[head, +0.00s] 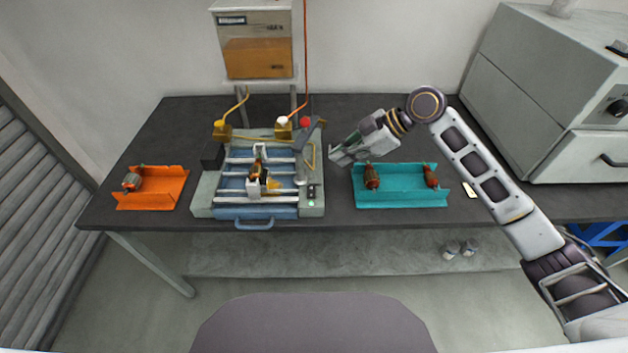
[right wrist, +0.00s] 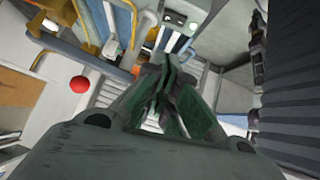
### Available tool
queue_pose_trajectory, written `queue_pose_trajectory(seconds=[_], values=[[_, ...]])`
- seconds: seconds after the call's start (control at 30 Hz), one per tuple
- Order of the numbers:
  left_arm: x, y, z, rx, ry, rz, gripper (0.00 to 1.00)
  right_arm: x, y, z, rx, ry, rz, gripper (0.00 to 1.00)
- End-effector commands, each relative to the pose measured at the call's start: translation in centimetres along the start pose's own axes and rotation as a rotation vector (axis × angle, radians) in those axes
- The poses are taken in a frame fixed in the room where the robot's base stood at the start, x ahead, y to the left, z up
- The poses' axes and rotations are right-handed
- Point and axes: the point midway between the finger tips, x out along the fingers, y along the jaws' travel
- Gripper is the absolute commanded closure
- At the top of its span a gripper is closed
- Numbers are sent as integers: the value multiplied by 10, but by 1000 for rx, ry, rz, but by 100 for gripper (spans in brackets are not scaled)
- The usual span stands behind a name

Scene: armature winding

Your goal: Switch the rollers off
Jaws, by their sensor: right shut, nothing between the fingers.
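The winding machine (head: 207,200) stands on the bench, with pale rollers (head: 232,190) across its blue bed and a copper-wound armature (head: 256,170) in the middle. A small panel with buttons (head: 312,191) is on its right side; a panel with small round buttons also shows at the top of the right wrist view (right wrist: 180,19). I cannot tell whether the rollers turn. My right gripper (head: 334,157) is shut and empty, above the bench between the machine's right edge and the teal tray. In the right wrist view its green-padded fingers (right wrist: 168,88) are together. My left gripper is not in view.
A teal tray (head: 402,196) with two armatures is right of the machine. An orange tray (head: 165,196) with one armature is at left. A red knob (head: 305,121) stands behind the machine, and a large grey cabinet (head: 530,90) is at right.

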Motion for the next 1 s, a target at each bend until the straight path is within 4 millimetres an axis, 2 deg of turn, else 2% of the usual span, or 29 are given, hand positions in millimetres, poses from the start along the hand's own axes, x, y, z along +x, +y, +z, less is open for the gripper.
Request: queue_pose_trajectory(seconds=[0.37,0.73,1.0], values=[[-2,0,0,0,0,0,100,12,0,0,1,1,-2,100],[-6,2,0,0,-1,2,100,56,-1,-1,1,2,-2,100],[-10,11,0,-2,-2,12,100,92,0,-1,1,1,-2,100]])
